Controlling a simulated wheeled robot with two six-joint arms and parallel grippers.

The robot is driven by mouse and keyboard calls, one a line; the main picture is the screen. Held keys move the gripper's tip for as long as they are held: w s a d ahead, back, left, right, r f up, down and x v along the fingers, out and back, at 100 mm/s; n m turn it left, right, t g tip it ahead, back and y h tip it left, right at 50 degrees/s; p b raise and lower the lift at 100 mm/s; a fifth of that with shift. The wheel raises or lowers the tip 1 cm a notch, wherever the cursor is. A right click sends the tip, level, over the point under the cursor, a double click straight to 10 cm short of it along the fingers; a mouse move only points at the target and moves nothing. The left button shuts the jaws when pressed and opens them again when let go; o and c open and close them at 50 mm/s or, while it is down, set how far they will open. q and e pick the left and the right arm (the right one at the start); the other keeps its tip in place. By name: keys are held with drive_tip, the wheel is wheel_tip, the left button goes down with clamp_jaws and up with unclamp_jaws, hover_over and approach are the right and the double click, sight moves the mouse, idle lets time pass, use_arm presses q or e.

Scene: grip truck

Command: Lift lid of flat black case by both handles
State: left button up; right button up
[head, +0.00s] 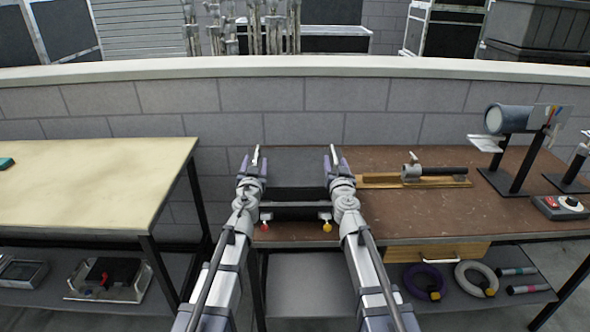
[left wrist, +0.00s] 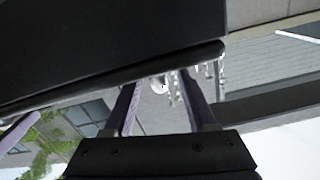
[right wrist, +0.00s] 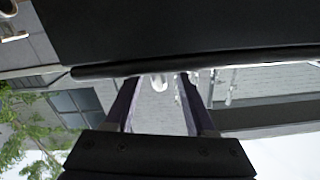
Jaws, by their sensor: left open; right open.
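The flat black case (head: 296,194) sits at the left end of the brown bench, between my two grippers. Its flat dark grey top (head: 295,160) reaches back from a black front band. My left gripper (head: 252,160) is open at the case's left side, and my right gripper (head: 336,160) is open at its right side. In the left wrist view a large black panel (left wrist: 100,40) with a rounded dark edge spans above the open fingers. The right wrist view shows a similar black panel (right wrist: 180,25) and dark edge. The handles cannot be made out clearly, and contact cannot be told.
A red knob (head: 265,226) and a yellow knob (head: 327,226) show below the case front. A clamp on a wooden board (head: 412,180) lies just right of my right gripper. A cream table (head: 90,180) stands left across a gap. A low wall (head: 300,70) runs behind.

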sight(334, 153)
use_arm(q)
drive_tip(key=w, duration=0.4)
drive_tip(key=shift+w, duration=0.15)
use_arm(e)
drive_tip(key=w, duration=0.4)
drive_tip(key=shift+w, duration=0.15)
use_arm(q)
clamp_jaws()
use_arm(e)
clamp_jaws()
idle(0.5)
